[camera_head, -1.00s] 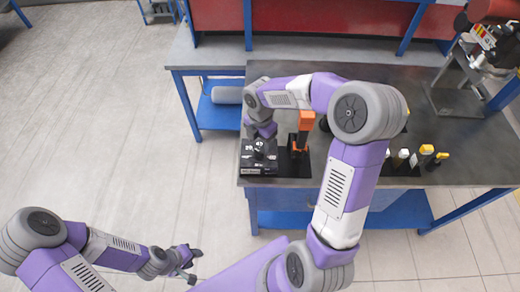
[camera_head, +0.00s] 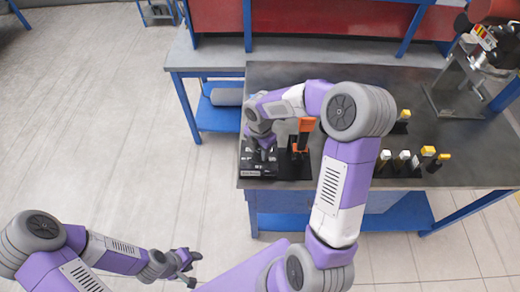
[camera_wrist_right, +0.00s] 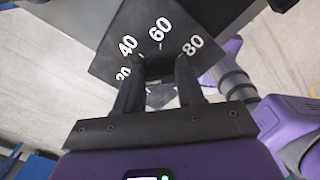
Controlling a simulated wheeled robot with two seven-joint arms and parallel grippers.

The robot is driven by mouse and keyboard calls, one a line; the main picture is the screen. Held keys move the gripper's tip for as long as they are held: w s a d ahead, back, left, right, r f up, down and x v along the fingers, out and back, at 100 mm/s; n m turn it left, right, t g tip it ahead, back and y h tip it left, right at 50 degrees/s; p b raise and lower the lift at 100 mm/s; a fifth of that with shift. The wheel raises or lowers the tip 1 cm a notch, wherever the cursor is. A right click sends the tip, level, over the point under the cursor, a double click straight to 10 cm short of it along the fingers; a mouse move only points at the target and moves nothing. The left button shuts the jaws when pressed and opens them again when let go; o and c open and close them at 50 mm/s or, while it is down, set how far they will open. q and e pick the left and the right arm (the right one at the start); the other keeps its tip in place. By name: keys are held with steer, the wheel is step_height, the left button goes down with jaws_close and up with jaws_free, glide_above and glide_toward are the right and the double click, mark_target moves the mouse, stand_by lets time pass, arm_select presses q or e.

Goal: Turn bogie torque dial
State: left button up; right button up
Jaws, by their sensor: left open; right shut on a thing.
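The torque dial box (camera_head: 258,170) is a black block with white numbers at the near left corner of the dark tabletop. In the right wrist view its face (camera_wrist_right: 165,30) shows the numbers 20, 40, 60 and 80. My right gripper (camera_head: 263,150) is over the box. In the right wrist view its two fingers (camera_wrist_right: 160,72) are shut on the dial knob, which is mostly hidden between them. My left gripper (camera_head: 190,267) is open and empty, low over the floor, away from the table.
An orange and black tool (camera_head: 305,128) stands in a black holder just right of the box. Several yellow- and white-topped tools (camera_head: 404,158) stand further right on the tabletop (camera_head: 440,195). A grey metal stand (camera_head: 455,98) is at the back right.

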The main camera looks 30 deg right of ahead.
steer(key=shift+m, duration=0.3)
steer(key=m, duration=0.4)
steer(key=shift+s, duration=0.1)
steer(key=m+b, duration=0.1)
steer(key=m, duration=0.5)
steer(key=shift+s, duration=0.15)
steer(key=m+b, duration=0.1)
steer(key=m, duration=0.3)
steer(key=shift+a, duration=0.1)
steer(key=m, duration=0.5)
steer(key=shift+s+a+b, duration=0.1)
steer(key=shift+b, duration=0.2)
steer(key=shift+m, duration=0.3)
steer(key=o, duration=1)
steer(key=shift+o, duration=0.2)
